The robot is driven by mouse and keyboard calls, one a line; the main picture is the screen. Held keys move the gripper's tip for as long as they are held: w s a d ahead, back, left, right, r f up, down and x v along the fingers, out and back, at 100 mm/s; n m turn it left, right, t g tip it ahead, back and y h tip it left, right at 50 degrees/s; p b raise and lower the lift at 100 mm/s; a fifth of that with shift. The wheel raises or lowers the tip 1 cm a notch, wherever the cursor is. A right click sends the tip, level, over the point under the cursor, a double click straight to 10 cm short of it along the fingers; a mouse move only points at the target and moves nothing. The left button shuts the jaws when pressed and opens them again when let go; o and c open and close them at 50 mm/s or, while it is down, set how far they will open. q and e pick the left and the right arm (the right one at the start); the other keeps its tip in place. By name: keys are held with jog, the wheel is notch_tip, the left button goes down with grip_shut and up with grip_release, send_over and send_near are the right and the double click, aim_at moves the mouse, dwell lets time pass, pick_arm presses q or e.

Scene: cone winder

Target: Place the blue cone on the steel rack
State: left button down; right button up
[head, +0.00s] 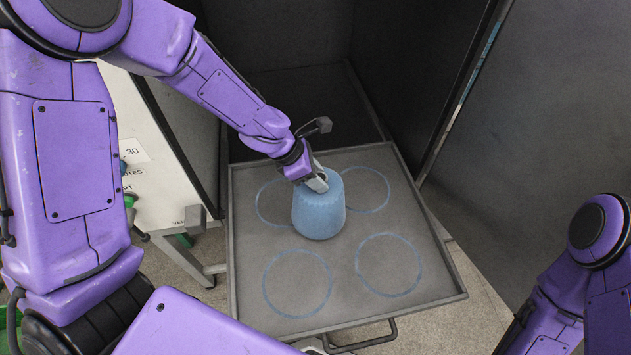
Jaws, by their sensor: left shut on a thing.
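The blue cone (318,214) is upright over the middle of the grey steel rack (343,299), a flat tray with a raised rim and blue ring outlines. My left gripper (319,182) comes in from the upper left and is shut on the top of the cone. In this view the cone lies between the rings and hides parts of the two back ones. I cannot tell whether its base touches the rack or hangs above it. My right arm shows at the lower right; its gripper is out of view.
The two front rings (297,283) and (389,263) are empty. Dark walls (410,70) enclose the back and right of the rack. A white panel (165,165) with printed marks stands at the left. A handle (365,343) sticks out at the rack's front.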

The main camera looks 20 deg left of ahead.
pick_arm(q)
jog(key=shift+r, duration=0.2)
jog(key=shift+s+f, duration=0.1)
jog(key=c, duration=0.6)
grip_release()
jog(key=shift+f, duration=0.1)
jog(key=shift+c, duration=0.2)
jog(key=p+v, duration=0.2)
jog(key=v, duration=1)
